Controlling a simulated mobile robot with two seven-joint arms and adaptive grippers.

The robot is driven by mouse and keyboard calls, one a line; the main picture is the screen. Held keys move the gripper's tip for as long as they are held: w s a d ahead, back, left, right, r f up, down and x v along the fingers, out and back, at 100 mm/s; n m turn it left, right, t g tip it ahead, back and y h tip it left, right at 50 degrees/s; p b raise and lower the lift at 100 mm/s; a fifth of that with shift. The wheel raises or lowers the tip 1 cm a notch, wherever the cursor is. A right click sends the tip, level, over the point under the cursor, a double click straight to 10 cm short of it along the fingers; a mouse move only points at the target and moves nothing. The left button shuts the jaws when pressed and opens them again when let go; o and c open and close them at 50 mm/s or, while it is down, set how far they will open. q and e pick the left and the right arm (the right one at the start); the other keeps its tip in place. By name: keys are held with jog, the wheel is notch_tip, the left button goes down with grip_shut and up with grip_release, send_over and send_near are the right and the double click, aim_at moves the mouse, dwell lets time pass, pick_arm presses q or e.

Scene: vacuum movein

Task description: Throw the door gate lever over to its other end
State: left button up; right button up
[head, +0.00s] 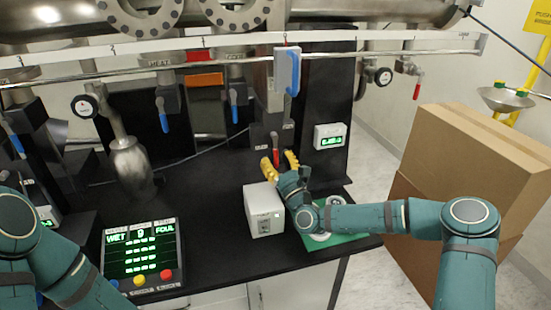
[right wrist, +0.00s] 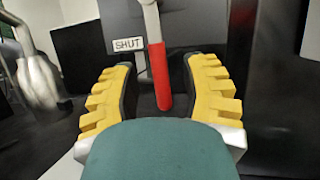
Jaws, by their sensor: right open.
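A lever with a red handle (head: 275,147) stands on the black panel at the back of the bench. In the right wrist view its red handle (right wrist: 158,78) hangs down from a grey arm, with a SHUT plate (right wrist: 127,45) to its left. My right gripper (head: 279,160) is open, its yellow fingers on either side of the handle. In the right wrist view the gripper (right wrist: 158,65) shows a gap between the handle and each finger. The lever's pivot is cut off at the top of that view. My left arm shows at lower left, its gripper out of frame.
A white box (head: 263,211) stands left of my right wrist, close to it. A green mat (head: 343,237) lies under my forearm. A display panel (head: 142,255) sits at the front left. Blue-handled valves and pipes hang above. Cardboard boxes (head: 462,170) stand right of the bench.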

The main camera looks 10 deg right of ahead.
jog(key=v, duration=0.6)
jog(key=shift+s, duration=0.35)
jog(key=shift+d+f, duration=0.1)
